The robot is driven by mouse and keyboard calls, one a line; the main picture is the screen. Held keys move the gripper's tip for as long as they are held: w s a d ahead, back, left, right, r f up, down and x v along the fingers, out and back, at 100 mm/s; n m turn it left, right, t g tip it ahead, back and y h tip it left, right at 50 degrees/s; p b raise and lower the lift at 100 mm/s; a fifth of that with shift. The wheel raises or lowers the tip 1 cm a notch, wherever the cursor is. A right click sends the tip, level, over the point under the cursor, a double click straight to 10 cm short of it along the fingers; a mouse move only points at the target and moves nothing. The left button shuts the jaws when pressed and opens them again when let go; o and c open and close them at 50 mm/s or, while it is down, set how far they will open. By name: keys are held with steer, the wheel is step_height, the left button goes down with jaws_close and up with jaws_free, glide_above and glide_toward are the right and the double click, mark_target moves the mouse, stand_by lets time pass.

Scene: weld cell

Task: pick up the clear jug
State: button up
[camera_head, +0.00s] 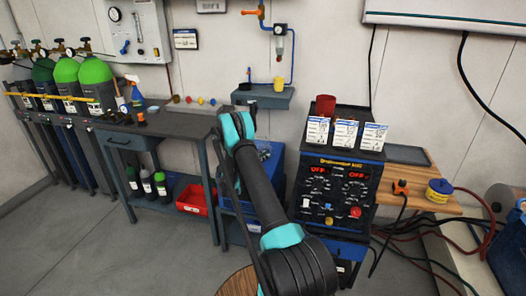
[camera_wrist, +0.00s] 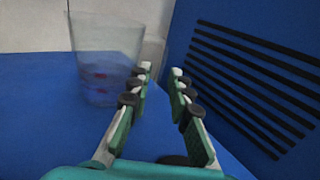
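The clear jug (camera_wrist: 107,50) stands upright in the wrist view, left of centre, on a blue surface (camera_wrist: 35,125). It is see-through, wider at the top, with small red marks low on its side. My gripper (camera_wrist: 161,76) is open and empty. Its fingers point forward, with the left fingertip close to the jug's lower right side; I cannot tell whether they touch. The jug is not between the fingers. In the head view I cannot make out the jug, and my arm hides the gripper.
A blue wall with black slots (camera_wrist: 255,80) rises just right of my fingers. In the head view, the welding machine (camera_head: 335,190) with white cards and a red cup (camera_head: 325,105) stands right of my arm. A grey workbench (camera_head: 170,122) is to the left.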

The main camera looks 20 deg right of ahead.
mark_target(271, 152)
steer(key=x, duration=0.5)
steer(key=shift+d+r, duration=0.1)
steer(key=shift+r, duration=0.1)
jaws_close()
